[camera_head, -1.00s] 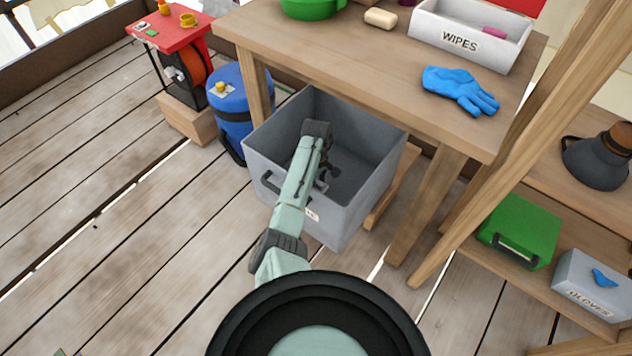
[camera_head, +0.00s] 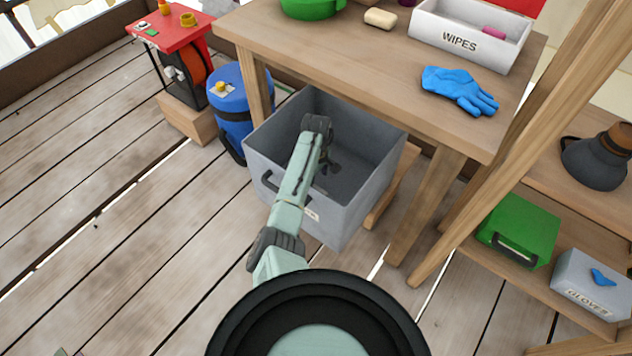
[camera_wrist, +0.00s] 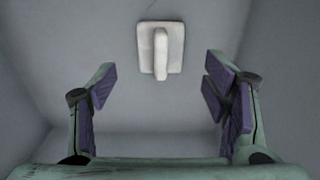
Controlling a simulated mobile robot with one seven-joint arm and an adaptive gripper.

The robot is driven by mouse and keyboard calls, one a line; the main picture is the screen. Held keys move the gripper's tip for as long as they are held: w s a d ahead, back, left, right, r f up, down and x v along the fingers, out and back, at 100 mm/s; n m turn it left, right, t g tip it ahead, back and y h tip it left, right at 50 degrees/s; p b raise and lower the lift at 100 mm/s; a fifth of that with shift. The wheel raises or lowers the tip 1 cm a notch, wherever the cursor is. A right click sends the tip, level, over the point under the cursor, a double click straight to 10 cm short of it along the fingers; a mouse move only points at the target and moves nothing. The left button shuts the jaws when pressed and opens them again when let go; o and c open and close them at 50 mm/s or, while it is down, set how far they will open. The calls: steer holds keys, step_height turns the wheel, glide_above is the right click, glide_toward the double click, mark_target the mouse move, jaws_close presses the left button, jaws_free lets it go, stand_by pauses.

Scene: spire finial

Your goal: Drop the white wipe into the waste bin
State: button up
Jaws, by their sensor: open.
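The grey waste bin (camera_head: 375,190) stands on the deck, partly under the workbench. My gripper (camera_head: 328,170) reaches down into the bin's opening, and my own arm hides part of it. In the wrist view my gripper (camera_wrist: 158,98) is open, with its purple finger pads wide apart and nothing between them. The white wipe (camera_wrist: 161,48) lies beyond the fingertips against the grey inside surface of the bin, apart from both fingers. The wipe does not show in the head view.
The wooden workbench (camera_head: 330,50) overhangs the back of the bin. It bears a box marked WIPES (camera_head: 470,35) and a blue glove (camera_head: 460,90). A blue drum (camera_head: 238,110) stands left of the bin. Free deck boards lie at the left.

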mark_target(316, 187)
step_height(316, 187, up, 7)
steer(key=shift+f, duration=0.2)
stand_by(0.5)
